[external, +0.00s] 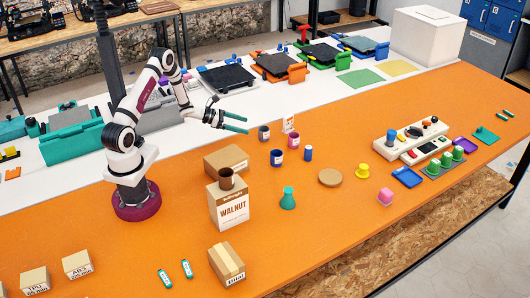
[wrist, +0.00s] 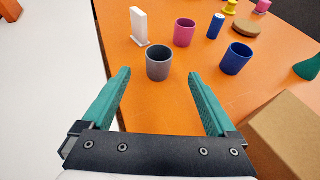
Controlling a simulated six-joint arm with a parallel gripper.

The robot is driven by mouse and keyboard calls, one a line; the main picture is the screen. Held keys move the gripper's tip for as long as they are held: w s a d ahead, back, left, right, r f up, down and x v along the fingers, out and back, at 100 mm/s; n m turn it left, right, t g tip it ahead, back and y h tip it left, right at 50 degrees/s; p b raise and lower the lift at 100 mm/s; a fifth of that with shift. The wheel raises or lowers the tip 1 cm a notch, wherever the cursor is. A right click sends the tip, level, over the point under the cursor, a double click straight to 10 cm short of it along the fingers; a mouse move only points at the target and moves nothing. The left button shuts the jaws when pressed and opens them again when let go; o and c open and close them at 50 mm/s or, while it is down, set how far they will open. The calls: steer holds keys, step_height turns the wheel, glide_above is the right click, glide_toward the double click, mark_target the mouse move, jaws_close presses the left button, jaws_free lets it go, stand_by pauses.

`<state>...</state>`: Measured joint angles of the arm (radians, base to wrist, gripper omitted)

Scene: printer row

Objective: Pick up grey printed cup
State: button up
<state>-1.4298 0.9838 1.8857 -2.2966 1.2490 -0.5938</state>
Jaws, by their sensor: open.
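The grey printed cup (wrist: 159,65) stands upright on the orange table, ahead of my fingertips in the wrist view and between their lines. In the external view the grey cup (external: 264,133) is just right of my gripper (external: 236,124). My gripper's two teal fingers (wrist: 157,78) are apart with nothing between them. They do not appear to touch the cup. The cup's open rim faces up and its inside looks empty.
A white card stand (wrist: 139,26) and a magenta cup (wrist: 184,33) stand behind the grey cup. A blue cup (wrist: 236,59) is to its right. A cardboard box (wrist: 288,135) is close to the right finger. Bare table lies in front of the cup.

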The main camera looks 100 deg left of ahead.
mark_target(270, 139)
steer(key=x, duration=1.3)
steer(key=shift+f, duration=0.15)
steer(key=c, duration=1.4)
